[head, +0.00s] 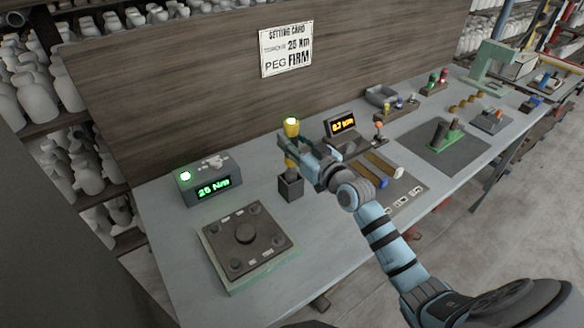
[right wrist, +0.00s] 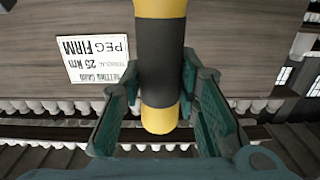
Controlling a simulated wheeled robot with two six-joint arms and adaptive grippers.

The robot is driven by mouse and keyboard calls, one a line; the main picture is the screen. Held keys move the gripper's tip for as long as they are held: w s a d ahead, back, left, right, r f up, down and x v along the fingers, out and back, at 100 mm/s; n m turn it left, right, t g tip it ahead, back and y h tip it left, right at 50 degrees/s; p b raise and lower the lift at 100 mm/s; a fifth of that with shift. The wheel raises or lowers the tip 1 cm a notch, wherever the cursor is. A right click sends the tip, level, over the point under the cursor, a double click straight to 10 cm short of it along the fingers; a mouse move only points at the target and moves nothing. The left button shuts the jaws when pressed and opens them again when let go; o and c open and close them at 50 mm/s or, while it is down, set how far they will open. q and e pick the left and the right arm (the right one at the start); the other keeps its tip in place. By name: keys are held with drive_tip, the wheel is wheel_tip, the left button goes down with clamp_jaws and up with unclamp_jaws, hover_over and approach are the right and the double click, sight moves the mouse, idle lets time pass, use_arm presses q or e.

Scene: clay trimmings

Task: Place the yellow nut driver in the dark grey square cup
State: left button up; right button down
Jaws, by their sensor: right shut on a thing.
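The yellow nut driver (head: 291,128) stands upright in my right gripper (head: 291,146). Its yellow ends show above and below the fingers. In the right wrist view the nut driver (right wrist: 160,118) is yellow with a black band, between the two green fingers of my right gripper (right wrist: 160,85). The dark grey square cup (head: 290,188) stands on the bench directly below the driver in the head view. The driver's lower end meets the cup's opening in the picture; I cannot tell how far it is inside. My left gripper is out of view.
A grey box with a green display (head: 213,188) stands left of the cup, and a dark square plate (head: 247,238) lies in front. To the right are an orange display (head: 342,124) and a panel with coloured-handled tools (head: 384,170). A wooden board rises behind.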

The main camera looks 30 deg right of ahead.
wheel_tip(320, 180, down, 7)
drive_tip(key=b, duration=0.3)
drive_tip(key=shift+w+r, duration=0.15)
drive_tip(key=shift+r, duration=0.15)
drive_tip(key=c, duration=1.2)
unclamp_jaws()
drive_tip(key=s+p, duration=0.1)
drive_tip(key=s, duration=0.3)
drive_tip(key=s+d+p, duration=0.1)
drive_tip(key=s+p, duration=0.1)
drive_tip(key=s, duration=0.2)
drive_tip(key=s+p, duration=0.1)
drive_tip(key=s, duration=0.3)
drive_tip(key=shift+d, duration=0.35)
